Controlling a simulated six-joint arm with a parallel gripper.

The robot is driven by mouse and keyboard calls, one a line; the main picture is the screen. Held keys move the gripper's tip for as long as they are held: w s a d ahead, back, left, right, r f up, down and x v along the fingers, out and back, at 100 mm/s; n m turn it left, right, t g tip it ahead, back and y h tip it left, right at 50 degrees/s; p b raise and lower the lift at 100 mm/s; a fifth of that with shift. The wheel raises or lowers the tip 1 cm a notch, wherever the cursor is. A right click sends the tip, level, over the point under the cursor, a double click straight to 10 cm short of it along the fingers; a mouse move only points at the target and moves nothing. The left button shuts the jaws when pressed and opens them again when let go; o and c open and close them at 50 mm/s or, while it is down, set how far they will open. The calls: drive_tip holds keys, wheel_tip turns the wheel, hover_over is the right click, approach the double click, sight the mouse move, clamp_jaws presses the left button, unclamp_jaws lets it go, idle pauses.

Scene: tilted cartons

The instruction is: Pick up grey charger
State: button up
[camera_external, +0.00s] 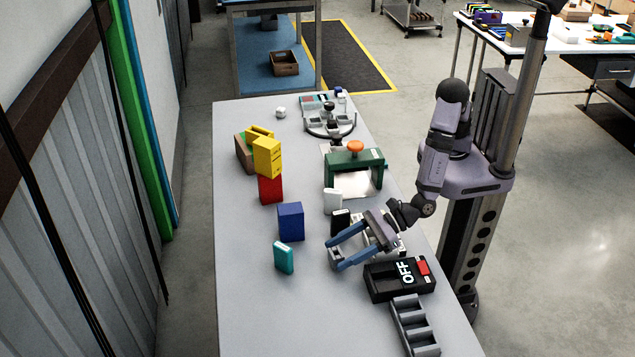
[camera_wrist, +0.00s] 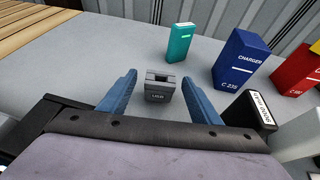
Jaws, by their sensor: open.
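A small grey charger block (camera_wrist: 158,86) with a slot on top and a "USB" mark on its front sits on the grey table in the wrist view. My gripper (camera_wrist: 159,77) is open, with one blue finger on each side of the block and a visible gap to the right finger. Whether the left finger touches it, I cannot tell. In the external view my gripper (camera_external: 332,256) is low over the table, its fingers pointing left; the grey block is hard to make out there.
A teal box (camera_external: 284,257) and a blue "CHARGER" carton (camera_external: 290,221) stand beyond the fingertips. Red (camera_external: 270,189) and yellow (camera_external: 267,157) cartons are farther back. A black box (camera_external: 340,222) stands close beside my gripper; an "OFF" switch box (camera_external: 385,286) is in front.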

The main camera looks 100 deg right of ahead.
sight(334, 255)
drive_tip(key=shift+p+x, duration=0.65)
drive_tip(key=shift+x, duration=1.95)
drive_tip(key=shift+r, duration=0.15)
drive_tip(key=c, duration=1.1)
drive_tip(key=shift+c, duration=0.2)
drive_tip(key=shift+r, duration=0.1)
wheel_tip(334, 255, up, 10)
